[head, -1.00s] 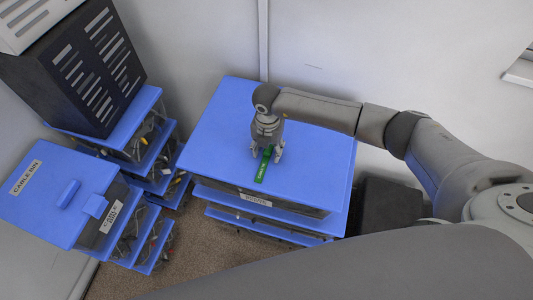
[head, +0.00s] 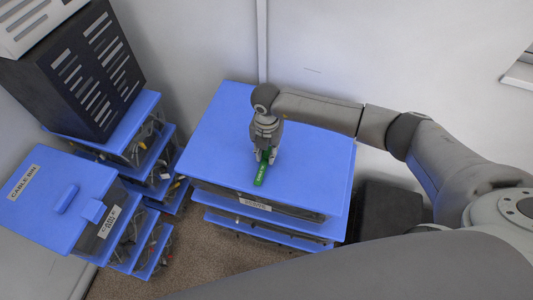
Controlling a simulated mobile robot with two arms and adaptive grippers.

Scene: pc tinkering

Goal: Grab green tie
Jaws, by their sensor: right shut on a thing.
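The green tie (head: 261,174) is a short flat green strip on the blue lid of the middle bin stack (head: 313,168), near the lid's front edge. My right gripper (head: 265,158) points down over the lid and is shut on the tie's far part. The tie's near end sticks out from the fingers toward the front edge. The fingers hide the held part, and I cannot tell whether the tie still touches the lid. My left gripper is not in view.
A blue-lidded cable bin (head: 60,200) stands at the left. A black slotted case (head: 75,70) sits on another blue bin stack behind it. Walls close off the back. A dark box (head: 390,210) stands right of the middle stack. Carpet (head: 215,260) shows in front.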

